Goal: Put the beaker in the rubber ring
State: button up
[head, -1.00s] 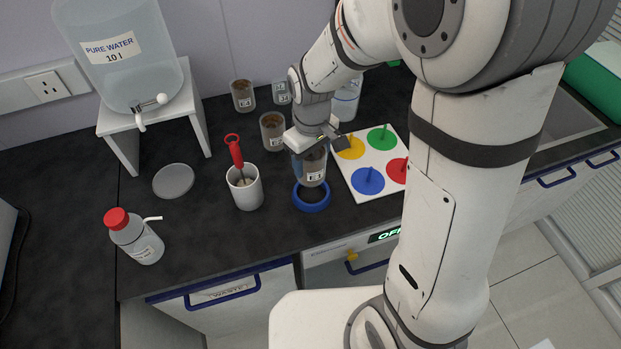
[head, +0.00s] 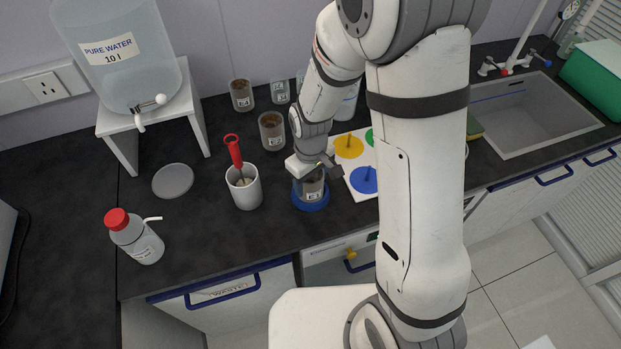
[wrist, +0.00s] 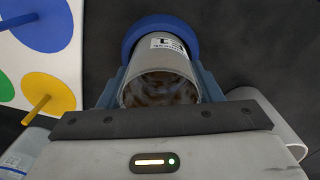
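The beaker (head: 314,190), clear glass with a label and brown contents, stands upright at the blue rubber ring (head: 311,206). Its lower end appears to sit within the ring, though the exact contact is hard to see. In the wrist view the beaker (wrist: 160,88) is seen from above its open mouth, with the ring (wrist: 150,27) around its far, lower end. My gripper (head: 309,176) is shut on the beaker, with a blue finger on each side of it in the wrist view (wrist: 160,77).
A white mug (head: 246,192) with a red-handled tool stands left of the ring. A white board with coloured discs (head: 350,178) lies close on the right. More labelled beakers (head: 272,131) stand behind. A red-capped bottle (head: 137,240) is at the left front.

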jog(key=o, duration=0.5)
jog(key=shift+c, duration=0.2)
notch_tip(320, 180, up, 12)
jog(key=s+d+r+m+t, duration=0.3)
jog(key=s+d+r+m, duration=0.4)
jog(key=s+d, duration=0.5)
jog(key=shift+s+d+r+m, duration=0.25)
jog(key=shift+s+r+m, duration=0.1)
jog(key=shift+r, duration=1.05)
